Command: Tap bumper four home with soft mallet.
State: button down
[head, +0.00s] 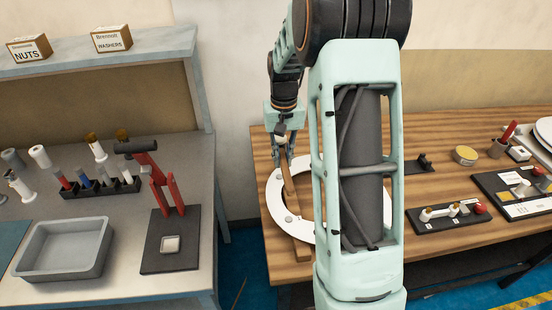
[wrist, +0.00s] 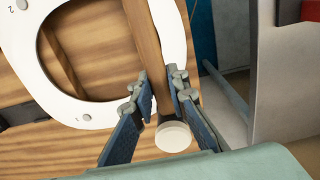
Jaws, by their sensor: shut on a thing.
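A white toilet-seat ring (head: 276,214) lies flat on the wooden bench at left of centre. It also shows in the wrist view (wrist: 42,72), with small numbers and a pale round bumper (wrist: 87,117) on its near edge. My gripper (head: 285,153) is above the ring's far edge, shut on the wooden shaft of what looks like the mallet (wrist: 146,45). The shaft (head: 290,185) reaches across the ring in the head view. A pale round end (wrist: 173,137) shows just below the fingertips. Which bumper is number four, I cannot tell.
A grey bench (head: 110,215) at left holds a tray (head: 63,250) and a red toggle press (head: 170,190). A gap separates the benches.

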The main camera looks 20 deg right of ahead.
dwell(0.3)
jog(key=shift+f+b, duration=0.95)
jog(key=shift+f, duration=0.4)
jog(key=shift+f, duration=0.1)
notch_tip(320, 180, down, 6)
jog(key=b, duration=0.4)
jog(key=shift+f+b, duration=0.15)
jog(key=shift+b, duration=0.2)
notch_tip(320, 180, up, 6)
jog(key=p, duration=0.4)
jog(key=shift+f, duration=0.25)
